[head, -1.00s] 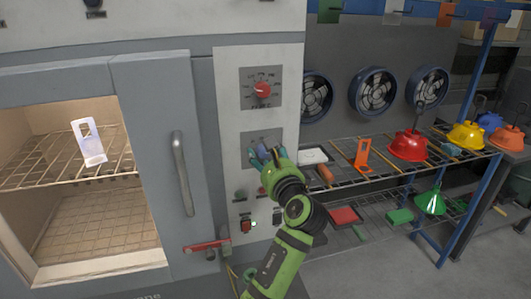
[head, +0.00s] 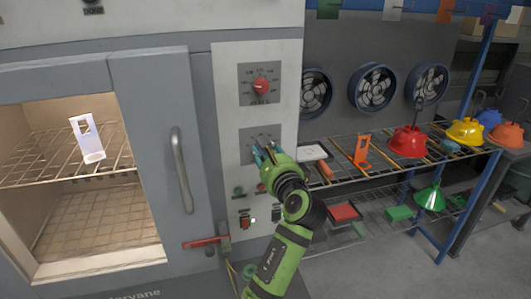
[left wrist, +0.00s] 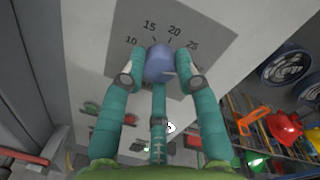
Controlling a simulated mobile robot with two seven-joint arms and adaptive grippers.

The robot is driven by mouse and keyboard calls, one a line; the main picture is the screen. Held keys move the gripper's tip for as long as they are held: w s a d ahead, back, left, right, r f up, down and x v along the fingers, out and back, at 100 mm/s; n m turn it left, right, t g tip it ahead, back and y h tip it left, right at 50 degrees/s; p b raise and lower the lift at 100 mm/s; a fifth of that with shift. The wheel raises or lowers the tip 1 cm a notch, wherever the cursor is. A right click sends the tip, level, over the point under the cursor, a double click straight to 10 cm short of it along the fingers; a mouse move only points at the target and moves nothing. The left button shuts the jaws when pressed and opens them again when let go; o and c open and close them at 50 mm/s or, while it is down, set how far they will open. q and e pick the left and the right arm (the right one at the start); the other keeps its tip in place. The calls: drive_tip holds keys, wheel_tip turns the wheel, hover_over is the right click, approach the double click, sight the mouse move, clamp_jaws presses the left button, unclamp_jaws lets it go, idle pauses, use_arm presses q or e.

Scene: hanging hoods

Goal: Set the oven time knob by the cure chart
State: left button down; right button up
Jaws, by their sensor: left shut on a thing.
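The blue time knob (left wrist: 159,62) sits on a grey dial plate (left wrist: 198,28) with the numbers 10, 15, 20 and 25 around its top. My left gripper (head: 263,158) has its teal fingers closed around the knob, with one finger on each side and a third below. In the head view the hand hides most of the knob. I cannot tell which number its pointer is at. A red knob (head: 262,86) on its own dial plate is above, untouched. My right gripper is not in view. I cannot make out a cure chart.
The oven window (head: 80,215) shows a white bracket (head: 88,140) on a wire rack. A door handle (head: 181,170) and a red lever (head: 205,243) are left of the arm.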

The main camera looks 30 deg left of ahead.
use_arm(q)
drive_tip(key=n, duration=0.3)
drive_tip(key=n+b, duration=0.1)
drive_tip(key=n, duration=0.2)
drive_tip(key=shift+s+a+r, duration=0.1)
drive_tip(key=shift+a+r, duration=0.05)
drive_tip(key=shift+r, duration=0.05)
drive_tip(key=shift+n, duration=0.3)
drive_tip(key=c, duration=0.9)
unclamp_jaws()
drive_tip(key=shift+a, duration=0.1)
drive_tip(key=shift+f, duration=0.1)
